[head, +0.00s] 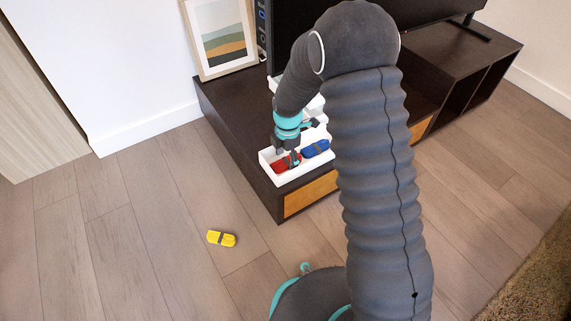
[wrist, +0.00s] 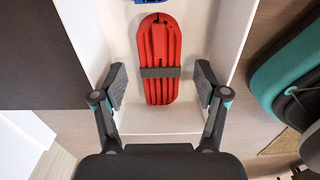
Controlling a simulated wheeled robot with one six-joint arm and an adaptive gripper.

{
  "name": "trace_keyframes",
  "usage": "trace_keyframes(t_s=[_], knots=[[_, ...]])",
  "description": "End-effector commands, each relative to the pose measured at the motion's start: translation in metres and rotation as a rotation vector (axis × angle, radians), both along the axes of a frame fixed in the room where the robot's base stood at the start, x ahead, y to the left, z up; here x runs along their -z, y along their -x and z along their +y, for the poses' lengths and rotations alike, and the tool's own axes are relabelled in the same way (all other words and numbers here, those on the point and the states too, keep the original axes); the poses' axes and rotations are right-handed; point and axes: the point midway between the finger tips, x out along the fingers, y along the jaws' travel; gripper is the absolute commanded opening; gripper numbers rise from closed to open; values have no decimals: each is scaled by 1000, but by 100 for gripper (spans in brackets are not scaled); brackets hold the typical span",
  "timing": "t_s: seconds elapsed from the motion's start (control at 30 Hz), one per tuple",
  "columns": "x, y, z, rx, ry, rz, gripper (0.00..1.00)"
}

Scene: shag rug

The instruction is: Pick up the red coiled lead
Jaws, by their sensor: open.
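The red coiled lead (wrist: 160,45) lies in a white tray (wrist: 213,120), with a dark band around its middle. It also shows in the head view (head: 280,168), partly covered by my gripper. My gripper (wrist: 160,88) is open, with one finger on each side of the lead near its banded part. Neither finger appears to touch the lead. In the head view my gripper (head: 290,157) points down into the tray (head: 291,182), over the lead.
A blue coiled lead (head: 315,149) lies beside the red one in the tray. The tray stands on a dark low cabinet (head: 238,115) with a television (head: 430,12) and a framed picture (head: 221,36). A yellow coiled lead (head: 221,239) lies on the open wooden floor.

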Motion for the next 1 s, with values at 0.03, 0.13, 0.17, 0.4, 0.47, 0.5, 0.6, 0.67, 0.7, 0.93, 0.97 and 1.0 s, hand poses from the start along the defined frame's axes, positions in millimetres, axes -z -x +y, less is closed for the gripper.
trace_keyframes(t_s=[0.03, 0.13, 0.17, 0.4, 0.47, 0.5, 0.6, 0.67, 0.7, 0.93, 0.97, 1.0], knots=[[3, 0, 0, 0, 0, 0, 73], [3, 0, 0, 0, -1, -1, 73], [3, 0, 0, 0, 0, -1, 73], [3, 0, 1, 0, 1, -1, 33], [3, 0, 0, 0, 1, -1, 18], [3, 0, 0, 0, 1, -1, 9], [3, 0, 0, 0, -1, -1, 8], [3, 0, 0, 0, -1, -1, 8], [3, 0, 0, 0, -1, -1, 8], [-4, 0, 0, 0, -1, -2, 8], [-6, 0, 0, 0, -1, -2, 8], [-9, 0, 0, 0, -1, -1, 8]])
